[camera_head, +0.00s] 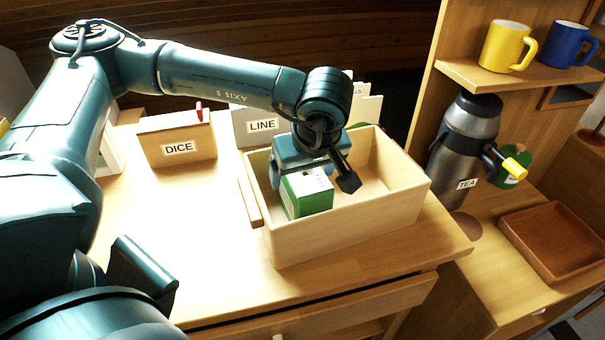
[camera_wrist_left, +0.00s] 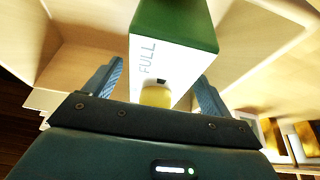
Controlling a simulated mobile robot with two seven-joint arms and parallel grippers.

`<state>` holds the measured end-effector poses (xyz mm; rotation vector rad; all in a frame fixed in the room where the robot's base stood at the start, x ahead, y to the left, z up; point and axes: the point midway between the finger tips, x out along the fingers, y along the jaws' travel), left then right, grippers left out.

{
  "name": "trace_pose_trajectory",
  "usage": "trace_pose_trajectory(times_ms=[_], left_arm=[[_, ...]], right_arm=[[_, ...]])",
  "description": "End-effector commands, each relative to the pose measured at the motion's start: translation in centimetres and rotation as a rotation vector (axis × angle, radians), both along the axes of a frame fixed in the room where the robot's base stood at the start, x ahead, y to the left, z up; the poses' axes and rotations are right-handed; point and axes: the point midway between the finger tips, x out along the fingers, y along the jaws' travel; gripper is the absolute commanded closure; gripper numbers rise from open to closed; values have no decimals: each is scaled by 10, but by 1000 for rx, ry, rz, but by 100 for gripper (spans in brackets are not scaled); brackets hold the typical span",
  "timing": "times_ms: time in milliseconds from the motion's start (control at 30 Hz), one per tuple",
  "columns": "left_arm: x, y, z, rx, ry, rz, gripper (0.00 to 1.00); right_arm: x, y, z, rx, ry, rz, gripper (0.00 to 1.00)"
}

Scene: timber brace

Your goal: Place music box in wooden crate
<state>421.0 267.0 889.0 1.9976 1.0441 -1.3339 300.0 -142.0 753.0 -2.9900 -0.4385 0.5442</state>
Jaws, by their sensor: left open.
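A green box with a white top (camera_head: 307,193) is inside the wooden crate (camera_head: 345,225), at its left side; it is the likely music box, though no label names it so. In the left wrist view this box (camera_wrist_left: 172,40) shows the word FULL and a small yellow part on its white face. My left gripper (camera_head: 312,181) is over the crate, with its open fingers on either side of the box and gaps beside it. The box's underside is hidden, so I cannot tell whether it rests on the crate floor. My right gripper is out of view.
A DICE box (camera_head: 177,140) and a LINE box (camera_head: 258,125) stand behind and left of the crate. A TEA flask (camera_head: 462,150) stands to the right, near a brown tray (camera_head: 560,240). A yellow mug (camera_head: 505,45) and a blue mug (camera_head: 567,45) are on a shelf.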

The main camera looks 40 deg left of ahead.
Motion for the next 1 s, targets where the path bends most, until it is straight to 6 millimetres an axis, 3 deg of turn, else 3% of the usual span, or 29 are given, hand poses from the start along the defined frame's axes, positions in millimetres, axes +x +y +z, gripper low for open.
trace_pose_trajectory(times_ms=[200, 433, 600, 1000], left_arm=[[-10, -16, 47, -1, -4, -4, 17], [-19, -29, 83, -1, -3, -2, 17], [-22, -32, 94, 0, 0, -2, 17], [-22, -32, 95, 0, 1, -2, 17]], right_arm=[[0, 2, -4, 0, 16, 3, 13], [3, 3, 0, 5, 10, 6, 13], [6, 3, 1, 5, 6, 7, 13], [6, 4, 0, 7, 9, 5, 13]])
